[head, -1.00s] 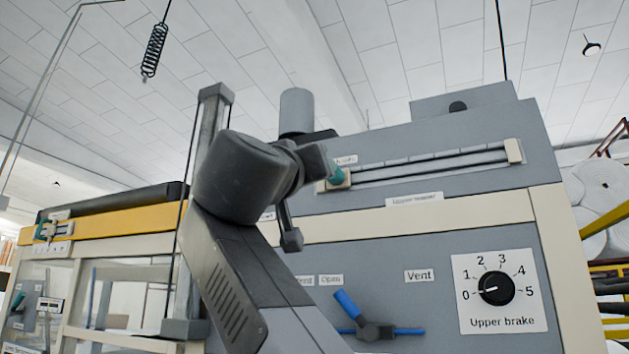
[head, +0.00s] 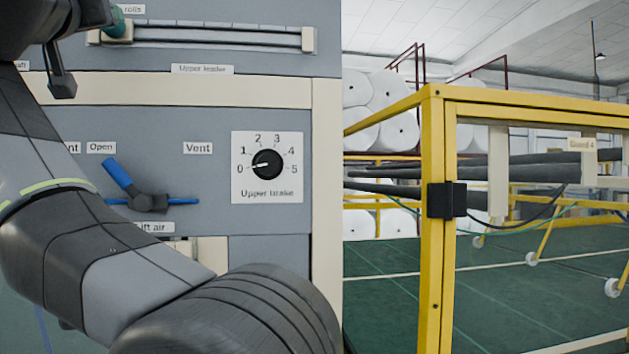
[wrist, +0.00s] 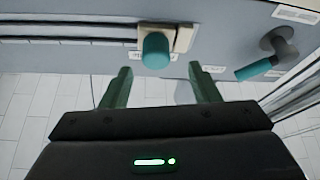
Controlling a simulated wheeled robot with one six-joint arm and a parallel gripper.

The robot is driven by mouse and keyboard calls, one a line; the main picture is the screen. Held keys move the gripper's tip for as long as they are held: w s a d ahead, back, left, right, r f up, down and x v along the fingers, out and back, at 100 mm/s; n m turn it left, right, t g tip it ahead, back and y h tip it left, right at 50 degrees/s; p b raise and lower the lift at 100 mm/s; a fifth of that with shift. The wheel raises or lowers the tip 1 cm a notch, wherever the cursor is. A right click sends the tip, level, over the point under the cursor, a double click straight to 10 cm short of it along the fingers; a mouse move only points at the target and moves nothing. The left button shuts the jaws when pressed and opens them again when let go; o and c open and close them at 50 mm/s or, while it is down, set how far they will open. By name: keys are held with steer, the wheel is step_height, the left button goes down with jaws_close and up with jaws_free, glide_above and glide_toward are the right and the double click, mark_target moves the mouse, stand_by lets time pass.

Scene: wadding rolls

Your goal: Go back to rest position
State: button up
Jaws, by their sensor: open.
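My gripper (wrist: 161,82) is open in the wrist view, with its two green fingers spread and nothing between their tips. A teal knob (wrist: 155,50) on a cream slider block (wrist: 178,37) lies just beyond the fingertips, apart from them. In the head view the teal knob (head: 118,27) is at the left end of the slider rail marked "Upper leader" below. My arm (head: 130,250) fills the left and lower left of the head view. My fingers are not clearly visible there.
A grey panel holds a black brake dial (head: 267,164) pointing near 0 and a blue-handled valve (head: 148,202). A yellow guard frame (head: 432,230) stands right of the machine, with white rolls (head: 385,105) behind. Green floor (head: 385,290) is open between. Another teal handle (wrist: 258,67) shows in the wrist view.

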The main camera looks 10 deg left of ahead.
mark_target(107, 32)
steer(key=p+x, duration=0.2)
steer(key=x, duration=0.4)
steer(key=shift+w+r+p, duration=0.1)
steer(key=shift+p, duration=0.2)
steer(key=shift+d, duration=0.1)
steer(key=shift+d, duration=0.1)
